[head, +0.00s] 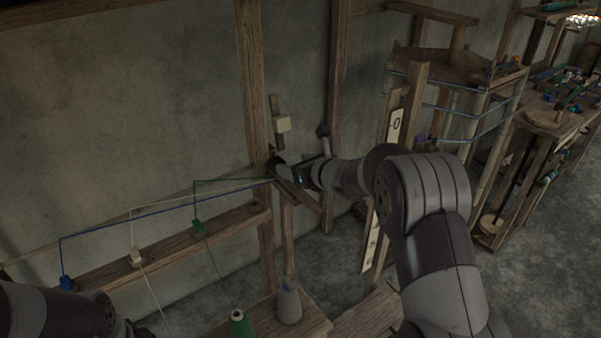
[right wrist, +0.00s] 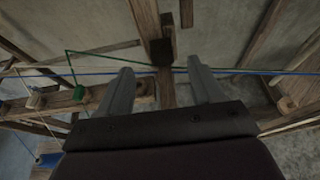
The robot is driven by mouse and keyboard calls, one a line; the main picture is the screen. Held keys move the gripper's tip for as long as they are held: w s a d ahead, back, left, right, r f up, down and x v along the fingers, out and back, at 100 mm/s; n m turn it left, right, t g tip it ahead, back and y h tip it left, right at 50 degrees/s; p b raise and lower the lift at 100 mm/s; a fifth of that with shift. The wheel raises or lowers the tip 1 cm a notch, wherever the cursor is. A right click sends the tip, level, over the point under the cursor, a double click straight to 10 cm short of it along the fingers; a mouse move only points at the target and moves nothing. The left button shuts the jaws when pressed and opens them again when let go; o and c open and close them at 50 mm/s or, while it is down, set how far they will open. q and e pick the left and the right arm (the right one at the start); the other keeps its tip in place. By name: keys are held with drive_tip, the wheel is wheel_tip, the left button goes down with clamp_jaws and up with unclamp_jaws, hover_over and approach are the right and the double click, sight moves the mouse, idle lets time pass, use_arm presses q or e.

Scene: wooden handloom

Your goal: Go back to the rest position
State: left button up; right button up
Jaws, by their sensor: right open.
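My right gripper (head: 278,166) is at the end of my outstretched right arm, close to a wooden post (head: 257,110) of the loom. In the right wrist view its two fingers are apart and nothing is between them (right wrist: 158,68). Green, blue and pale threads run past just beyond the fingertips, near a dark block (right wrist: 162,51) on the post. Whether a finger touches a thread, I cannot tell. Part of my left arm shows at the bottom left of the head view; its gripper is out of view.
A wooden rail (head: 175,245) carries blue (head: 66,283), pale (head: 136,256) and green (head: 198,228) thread holders. A green spool (head: 240,324) and a grey cone (head: 289,301) stand below. A wooden frame strung with blue thread (head: 455,72) and a cluttered bench (head: 560,115) are at right.

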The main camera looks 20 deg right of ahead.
drive_tip(key=shift+v, duration=0.95)
drive_tip(key=shift+w, duration=0.1)
drive_tip(key=s+a+f+n+g, duration=0.3)
drive_tip(key=s+n, duration=0.4)
drive_tip(key=s+a+f+n+g, duration=0.3)
drive_tip(key=s+f+n+g, duration=0.1)
drive_tip(key=s+n, duration=0.25)
drive_tip(key=s+d+f+n+g+h, duration=0.2)
drive_tip(key=s+n, duration=0.7)
drive_tip(key=s+d+f+n+g+h, duration=0.2)
drive_tip(key=s+d+n, duration=0.1)
drive_tip(key=s+n, duration=0.7)
drive_tip(key=shift+s+f+h, duration=0.2)
drive_tip(key=shift+h, duration=0.1)
drive_tip(key=shift+d, duration=0.1)
